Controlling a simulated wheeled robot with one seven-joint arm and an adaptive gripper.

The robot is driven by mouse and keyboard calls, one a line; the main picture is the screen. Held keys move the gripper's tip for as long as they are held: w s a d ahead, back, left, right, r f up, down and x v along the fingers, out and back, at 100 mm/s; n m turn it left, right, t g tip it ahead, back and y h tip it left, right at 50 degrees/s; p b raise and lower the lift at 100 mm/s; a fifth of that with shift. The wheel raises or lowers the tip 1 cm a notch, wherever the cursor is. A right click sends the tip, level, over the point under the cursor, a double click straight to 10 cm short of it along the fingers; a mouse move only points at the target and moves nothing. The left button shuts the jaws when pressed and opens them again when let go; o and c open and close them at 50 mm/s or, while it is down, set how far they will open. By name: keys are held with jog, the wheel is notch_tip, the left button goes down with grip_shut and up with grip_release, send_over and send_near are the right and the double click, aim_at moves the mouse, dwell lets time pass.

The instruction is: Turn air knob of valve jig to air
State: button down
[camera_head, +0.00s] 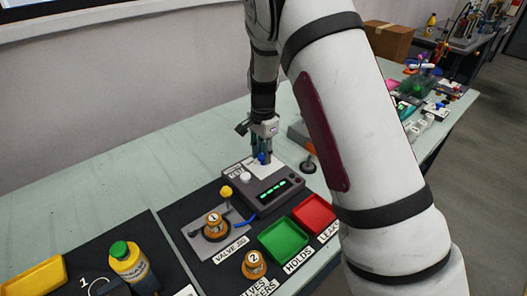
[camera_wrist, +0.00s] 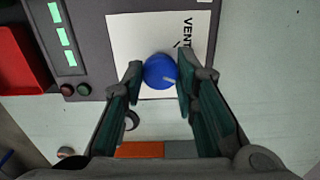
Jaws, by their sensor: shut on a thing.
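The blue knob (camera_wrist: 160,71) sits on a white label plate (camera_wrist: 126,40) that reads VENT, with a white pointer mark on the knob's lower right in the wrist view. My gripper (camera_wrist: 160,75) has its two fingers on either side of the knob and is shut on it. In the head view my gripper (camera_head: 262,150) reaches down to the blue knob (camera_head: 262,158) at the back of the grey box (camera_head: 272,187) with green displays. The valve jig (camera_head: 215,230) is in front of that box, with an orange valve marked 1 on it. Any AIR marking is hidden or unreadable.
A green tray (camera_head: 284,240) and a red tray (camera_head: 313,214) lie right of the valve jig. A second orange valve (camera_head: 254,264) stands in front. A yellow-labelled bottle (camera_head: 130,262) and a yellow tray (camera_head: 35,280) are at left. The table's back left is clear.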

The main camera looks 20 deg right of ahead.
aim_at(263, 156)
jog(key=shift+m+p, duration=0.45)
jog(key=shift+m, duration=1.45)
jog(key=c, duration=1.2)
grip_release()
jog(key=shift+c, duration=0.2)
jog(key=shift+r, duration=0.1)
notch_tip(263, 156, up, 12)
